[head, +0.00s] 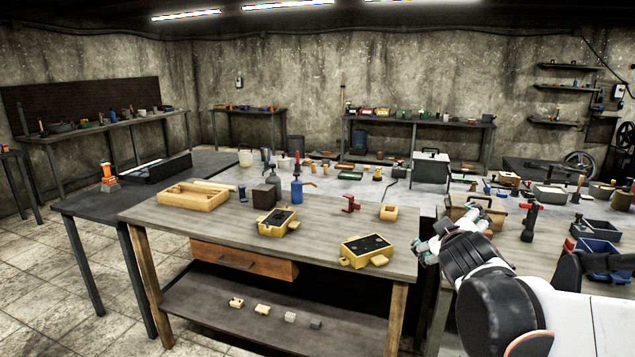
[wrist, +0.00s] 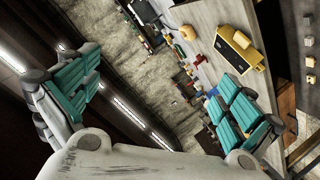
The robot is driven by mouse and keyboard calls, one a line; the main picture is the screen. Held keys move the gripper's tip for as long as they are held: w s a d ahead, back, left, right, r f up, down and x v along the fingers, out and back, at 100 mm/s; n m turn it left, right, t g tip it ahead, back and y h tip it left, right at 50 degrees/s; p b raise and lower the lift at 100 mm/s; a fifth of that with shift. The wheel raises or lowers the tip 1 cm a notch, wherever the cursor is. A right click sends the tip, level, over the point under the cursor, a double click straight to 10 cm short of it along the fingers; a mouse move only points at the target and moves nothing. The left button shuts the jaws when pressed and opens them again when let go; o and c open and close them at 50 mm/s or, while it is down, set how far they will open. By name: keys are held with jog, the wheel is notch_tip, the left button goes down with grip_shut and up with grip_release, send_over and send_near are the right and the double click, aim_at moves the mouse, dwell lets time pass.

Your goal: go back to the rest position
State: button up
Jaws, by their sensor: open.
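My gripper (head: 449,226) is at the right of the head view, raised beside the right end of the wooden workbench (head: 135,212). Its teal finger pads are spread wide apart in the wrist view (wrist: 158,98), with nothing between them. My white and black arm reaches in from the lower right and hides part of the tables behind it. Two yellow mold boxes with dark fill, one at the middle (head: 278,222) and one at the right (head: 366,250), sit on the workbench, apart from my gripper.
A wooden tray (head: 193,196), a blue bottle (head: 296,188), a red clamp (head: 350,204) and a small yellow block (head: 389,212) stand on the bench. Several small pieces lie on its lower shelf (head: 215,301). Blue bins (head: 597,252) are at the right. Tiled floor at left is clear.

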jog(key=s+a+f+m+g+y, duration=0.1)
jog(key=s+a+f+g, duration=0.1)
jog(key=s, duration=0.6)
jog(key=s+a+f+m+g+y, duration=0.1)
jog(key=s+a+f+m+g, duration=0.1)
jog(key=s+f, duration=0.3)
jog(key=s+a+f+m+g+y, duration=0.2)
jog(key=s+a+f, duration=0.2)
jog(key=s, duration=0.9)
jog(key=shift+s+g, duration=0.25)
jog(key=shift+g, duration=0.15)
